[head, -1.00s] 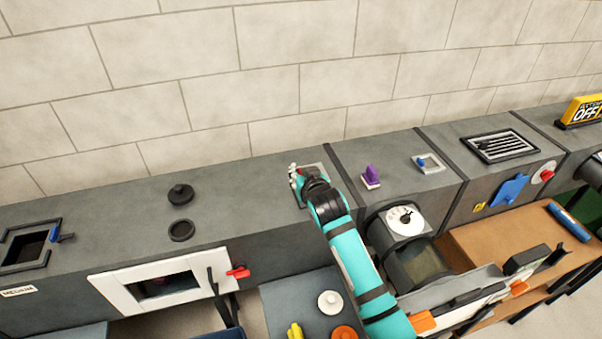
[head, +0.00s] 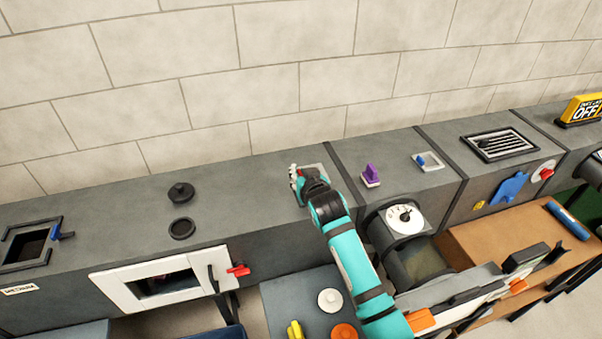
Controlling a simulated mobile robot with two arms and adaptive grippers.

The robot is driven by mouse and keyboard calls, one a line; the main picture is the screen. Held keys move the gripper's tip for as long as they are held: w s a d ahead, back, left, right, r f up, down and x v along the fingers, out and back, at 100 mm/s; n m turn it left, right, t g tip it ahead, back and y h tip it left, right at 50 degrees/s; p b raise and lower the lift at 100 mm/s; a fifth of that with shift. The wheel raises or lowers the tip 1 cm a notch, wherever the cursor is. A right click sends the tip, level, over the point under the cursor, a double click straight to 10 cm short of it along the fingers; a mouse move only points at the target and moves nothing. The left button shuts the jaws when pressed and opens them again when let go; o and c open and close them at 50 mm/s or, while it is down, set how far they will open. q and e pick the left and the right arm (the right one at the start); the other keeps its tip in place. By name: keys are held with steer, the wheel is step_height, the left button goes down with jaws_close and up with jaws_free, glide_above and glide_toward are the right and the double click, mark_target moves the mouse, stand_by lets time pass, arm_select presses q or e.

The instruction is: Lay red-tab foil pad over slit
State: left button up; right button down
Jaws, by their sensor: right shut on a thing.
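My right gripper (head: 297,178) is at the far end of the teal arm, low over the top of the grey duct. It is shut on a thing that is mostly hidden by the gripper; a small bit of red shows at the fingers. A flat grey foil-like pad (head: 315,172) shows around and behind the gripper on the duct top. The slit is not visible; the gripper and pad may cover it. My left gripper is not in view.
A purple-handled piece (head: 371,175) and a small blue-tabbed frame (head: 428,161) stand right of the gripper. A black knobbed lid (head: 180,192) and black ring (head: 182,228) lie to the left. A white-framed window (head: 165,283) is on the duct front. The duct top between is clear.

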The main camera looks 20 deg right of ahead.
steer(key=shift+f+b, duration=1.5)
steer(key=shift+f, duration=1)
steer(key=c, duration=1.3)
jaws_free()
steer(key=v, duration=1.2)
steer(key=shift+s+f, duration=0.1)
steer(key=shift+f, duration=0.05)
